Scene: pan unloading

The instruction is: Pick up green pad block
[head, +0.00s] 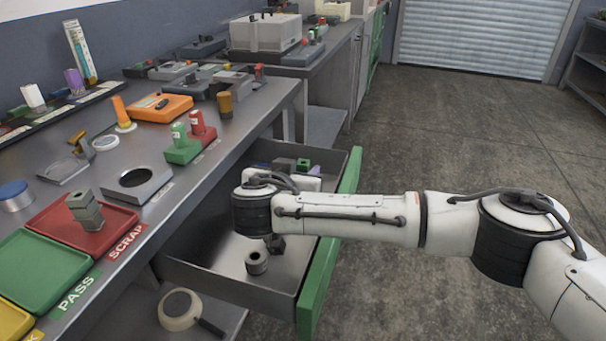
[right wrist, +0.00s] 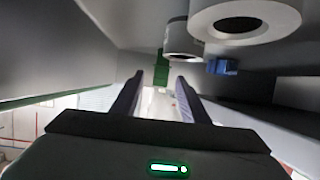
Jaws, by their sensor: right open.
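The green pad block (head: 303,163) is a small green piece in the far part of the open drawer (head: 205,271), partly hidden behind my right wrist in the head view. In the right wrist view the green block (right wrist: 162,68) shows just beyond the gap between my fingertips, apart from them. My right gripper (right wrist: 160,80) is open with nothing between its fingers. My left gripper is not in view.
A blue block (right wrist: 222,67) shows in the right wrist view. The drawer's green front (head: 325,270) is beneath my arm.

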